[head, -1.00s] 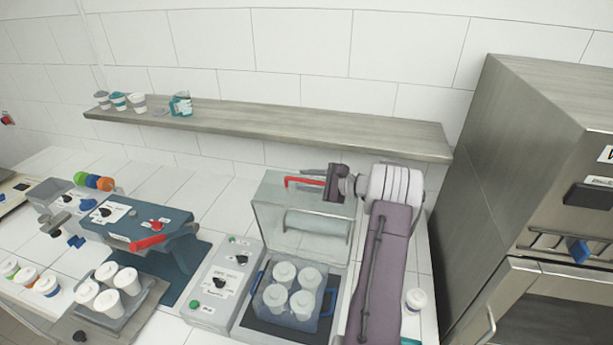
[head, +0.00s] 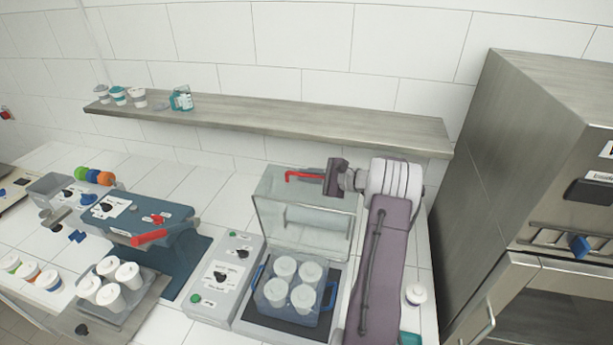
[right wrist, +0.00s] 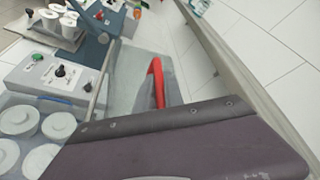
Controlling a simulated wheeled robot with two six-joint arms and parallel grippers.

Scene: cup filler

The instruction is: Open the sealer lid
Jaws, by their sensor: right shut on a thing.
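The sealer is a grey box with a clear lid (head: 268,205), which stands raised and nearly upright at the back of its base. A red handle (head: 300,176) runs along the lid's top edge; it also shows in the right wrist view (right wrist: 157,82). My right gripper (head: 332,177) is at the right end of this handle and shut on it; its fingertips are partly hidden. Under the raised lid, a blue-handled clear tray (head: 259,296) holds several white lidded cups (head: 285,268). My left gripper is not in view.
The sealer's control panel (head: 222,272) is left of its base. A blue machine with a red handle (head: 150,237) stands further left. A steel cabinet (head: 510,150) stands at right. One lidded cup (head: 416,294) is beside my right arm.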

